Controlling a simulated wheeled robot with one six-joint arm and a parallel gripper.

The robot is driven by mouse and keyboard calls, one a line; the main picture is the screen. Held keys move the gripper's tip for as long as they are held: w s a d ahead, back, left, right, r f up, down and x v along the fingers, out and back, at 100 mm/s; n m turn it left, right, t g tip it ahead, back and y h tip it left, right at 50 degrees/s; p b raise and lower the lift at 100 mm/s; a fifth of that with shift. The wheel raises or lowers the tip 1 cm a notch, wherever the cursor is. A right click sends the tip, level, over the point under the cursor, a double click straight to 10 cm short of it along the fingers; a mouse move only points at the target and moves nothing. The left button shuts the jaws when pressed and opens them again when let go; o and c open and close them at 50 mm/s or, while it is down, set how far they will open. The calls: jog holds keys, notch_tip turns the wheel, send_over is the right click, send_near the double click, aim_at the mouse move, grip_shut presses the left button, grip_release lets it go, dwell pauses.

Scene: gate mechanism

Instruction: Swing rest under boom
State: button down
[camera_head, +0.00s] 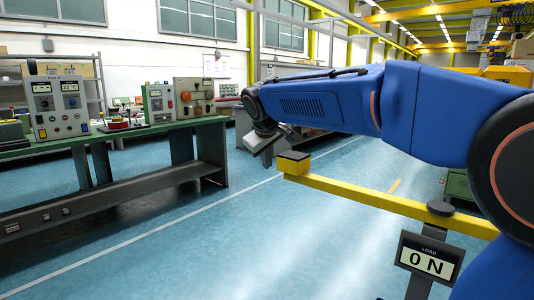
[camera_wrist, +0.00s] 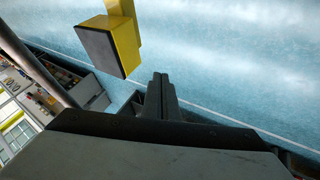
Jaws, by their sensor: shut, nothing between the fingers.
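A yellow bar (camera_head: 380,198) with a dark pad (camera_head: 293,157) on its raised end looks like the rest. It reaches left from a dark round pivot (camera_head: 440,208) above a load display (camera_head: 429,261) reading 0 N. In the wrist view the pad (camera_wrist: 103,49) and its yellow end block (camera_wrist: 125,42) are at upper left. My gripper (camera_wrist: 162,82) is shut and empty, beside the pad with a visible gap in that view. In the head view my wrist is left of the pad, and the fingers are hard to make out. I cannot identify the boom in either view.
A green workbench (camera_head: 120,137) with control boxes (camera_head: 56,105) and other devices stands at left. A dark tube (camera_wrist: 35,58) crosses the left of the wrist view. The blue floor (camera_head: 220,240) between the bench and the yellow bar is clear.

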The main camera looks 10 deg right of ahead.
aim_at(295, 154)
jog(key=shift+w+d+f, duration=0.3)
jog(key=shift+w+d, duration=0.3)
jog(key=shift+w, duration=0.05)
jog(key=shift+w+d+f, duration=0.35)
jog(key=shift+w+d, duration=0.25)
jog(key=shift+d, duration=0.05)
jog(key=shift+w+d+f, duration=0.3)
jog(key=shift+w+d, duration=0.3)
jog(key=shift+w, duration=0.05)
jog(key=w+d+m, duration=0.1)
jog(key=w+d, duration=0.1)
jog(key=d, duration=0.1)
jog(key=w+d+m+h, duration=0.1)
jog(key=w+d, duration=0.1)
jog(key=d, duration=0.1)
jog(key=w+d, duration=0.3)
jog(key=shift+w+d+f+m+g+h, duration=0.1)
jog(key=shift+d+m+g+h, duration=0.2)
jog(key=shift+m+g, duration=0.1)
jog(key=w+d+m+g+h, duration=0.1)
jog(key=d+m, duration=0.3)
jog(key=d, duration=1.5)
jog(key=w+d+m+g+h, duration=0.2)
jog(key=d+m, duration=0.3)
jog(key=d, duration=1.4)
jog(key=shift+w+d+m+g+h, duration=0.3)
jog(key=shift+w+d+g, duration=0.15)
jog(key=shift+g, duration=0.45)
jog(key=shift+a, duration=0.15)
